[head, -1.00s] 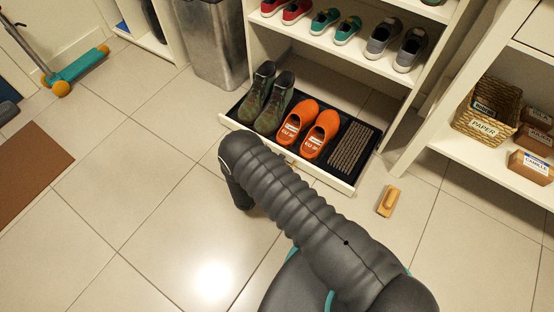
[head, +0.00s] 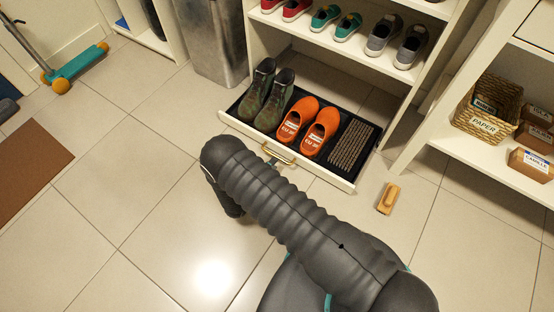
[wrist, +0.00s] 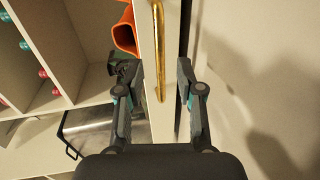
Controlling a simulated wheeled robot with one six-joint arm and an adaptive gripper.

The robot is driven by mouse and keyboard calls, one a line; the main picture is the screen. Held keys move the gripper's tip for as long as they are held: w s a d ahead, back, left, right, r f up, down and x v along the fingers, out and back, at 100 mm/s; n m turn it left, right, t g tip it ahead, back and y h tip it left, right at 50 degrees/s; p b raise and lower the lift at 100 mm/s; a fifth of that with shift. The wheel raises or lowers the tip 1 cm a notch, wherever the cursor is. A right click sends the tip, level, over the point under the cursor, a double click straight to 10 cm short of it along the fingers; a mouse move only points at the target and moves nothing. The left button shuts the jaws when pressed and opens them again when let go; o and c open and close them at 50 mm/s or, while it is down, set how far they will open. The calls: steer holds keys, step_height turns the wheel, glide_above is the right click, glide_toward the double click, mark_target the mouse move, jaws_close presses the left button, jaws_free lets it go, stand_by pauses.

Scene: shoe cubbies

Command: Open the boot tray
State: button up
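The boot tray (head: 232,122) is a low white-fronted drawer with a dark inside, at the bottom of the shoe cubby. It stands well out over the floor and holds dark boots (head: 268,97), orange shoes (head: 310,125) and a ribbed grey-brown mat (head: 352,146). Its brass handle (head: 278,153) is on the front panel. In the wrist view the handle (wrist: 157,45) runs lengthwise along the white front. My gripper (wrist: 160,66) is open, with its fingers apart on either side of the handle. No contact is visible. In the head view my arm hides most of the gripper.
A wooden brush (head: 388,198) lies on the tiles right of the tray. A metal bin (head: 215,40) stands left of the cubby, and a shelf with baskets (head: 487,108) is at right. A scooter (head: 75,67) and brown mat (head: 30,170) are at left. The middle floor is clear.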

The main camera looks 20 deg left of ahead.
steer(key=v, duration=0.7)
steer(key=shift+d, duration=0.1)
steer(key=shift+w, duration=0.1)
